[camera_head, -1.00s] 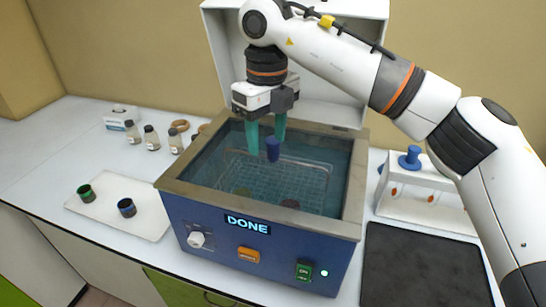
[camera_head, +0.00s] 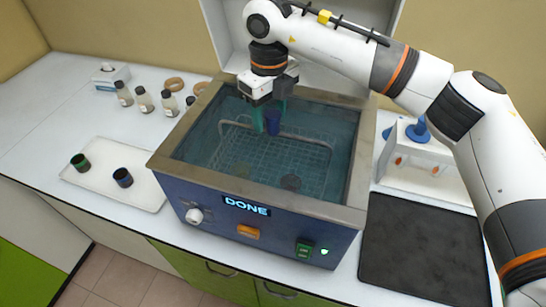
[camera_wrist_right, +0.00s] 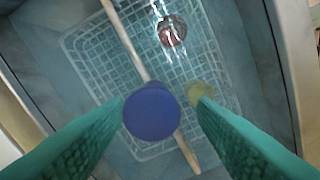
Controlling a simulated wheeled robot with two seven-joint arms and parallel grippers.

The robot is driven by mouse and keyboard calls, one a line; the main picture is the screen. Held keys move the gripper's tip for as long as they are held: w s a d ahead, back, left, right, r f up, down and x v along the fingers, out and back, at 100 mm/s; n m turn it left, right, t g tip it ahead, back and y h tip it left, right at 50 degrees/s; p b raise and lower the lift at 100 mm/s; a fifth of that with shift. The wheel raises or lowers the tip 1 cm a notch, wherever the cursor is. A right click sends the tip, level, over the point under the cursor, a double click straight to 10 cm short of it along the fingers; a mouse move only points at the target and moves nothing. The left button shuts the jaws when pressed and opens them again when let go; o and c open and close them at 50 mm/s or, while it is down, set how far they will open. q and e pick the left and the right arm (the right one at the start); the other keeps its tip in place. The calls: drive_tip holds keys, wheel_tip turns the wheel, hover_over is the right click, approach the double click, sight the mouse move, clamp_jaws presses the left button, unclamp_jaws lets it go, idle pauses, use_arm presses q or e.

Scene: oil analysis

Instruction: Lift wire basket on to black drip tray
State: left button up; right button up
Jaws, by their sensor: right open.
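The wire basket (camera_head: 250,167) sits inside the water-filled blue bath (camera_head: 262,232), whose display reads DONE. Its blue handle knob (camera_head: 274,122) stands up from a bar across the basket. The right wrist view shows the knob (camera_wrist_right: 152,112) and the bar (camera_wrist_right: 125,42) from above. My right gripper (camera_head: 268,128) is open over the bath, its green fingers at either side of the knob. In the right wrist view the fingertips (camera_wrist_right: 160,100) flank the knob; contact cannot be told. The black drip tray (camera_head: 422,248) lies empty to the right of the bath. My left gripper is out of view.
A white tray (camera_head: 120,188) with a green-topped cup (camera_head: 80,163) and a dark blue cup (camera_head: 122,177) lies to the left. Several small bottles (camera_head: 144,99) stand behind it. A white stand (camera_head: 425,168) is behind the drip tray. The bath's raised lid (camera_head: 225,40) stands at the back.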

sight(273, 128)
drive_tip(key=f+p, duration=0.2)
drive_tip(key=f, duration=0.1)
drive_tip(key=shift+d+f, duration=0.15)
drive_tip(key=shift+d, duration=0.25)
drive_tip(key=shift+f, duration=0.55)
clamp_jaws()
